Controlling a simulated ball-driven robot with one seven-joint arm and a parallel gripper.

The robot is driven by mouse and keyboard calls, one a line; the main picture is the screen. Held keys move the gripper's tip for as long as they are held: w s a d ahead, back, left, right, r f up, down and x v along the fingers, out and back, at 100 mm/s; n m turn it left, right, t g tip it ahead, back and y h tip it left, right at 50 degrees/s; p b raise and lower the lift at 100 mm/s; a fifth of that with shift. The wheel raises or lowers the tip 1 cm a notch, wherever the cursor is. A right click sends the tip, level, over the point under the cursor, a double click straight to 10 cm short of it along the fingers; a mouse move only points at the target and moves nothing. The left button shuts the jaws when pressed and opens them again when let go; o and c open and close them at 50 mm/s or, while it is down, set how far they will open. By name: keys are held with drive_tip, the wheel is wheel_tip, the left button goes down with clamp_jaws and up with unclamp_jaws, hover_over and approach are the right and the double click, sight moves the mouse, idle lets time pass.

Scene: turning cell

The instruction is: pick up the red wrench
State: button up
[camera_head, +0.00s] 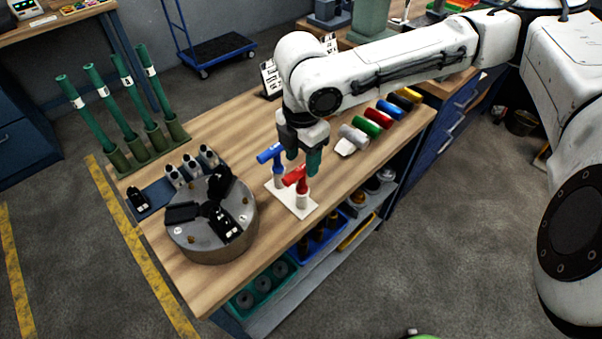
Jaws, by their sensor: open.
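The red wrench (295,176) has a T-shaped handle and stands upright in a small white holder (279,197) on the wooden bench. A blue wrench (270,153) of like shape stands beside it, to the left and farther back. My gripper (303,162) points down with its fingers apart, just above and behind the red handle in the picture. The exact gap between fingers and handle cannot be told from this view. Nothing shows between the fingers.
A round metal chuck (212,243) with black jaws sits at the bench's front left. Several coloured cylinders (368,126) line the right side. Green tubes (123,97) stand in a rack at the left. Bench wood (225,135) is clear behind the holder.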

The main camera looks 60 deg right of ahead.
sight(302, 187)
drive_tip(key=f, duration=0.5)
drive_tip(key=shift+s+a+p, duration=0.2)
drive_tip(key=shift+a+p, duration=0.15)
clamp_jaws()
idle(0.3)
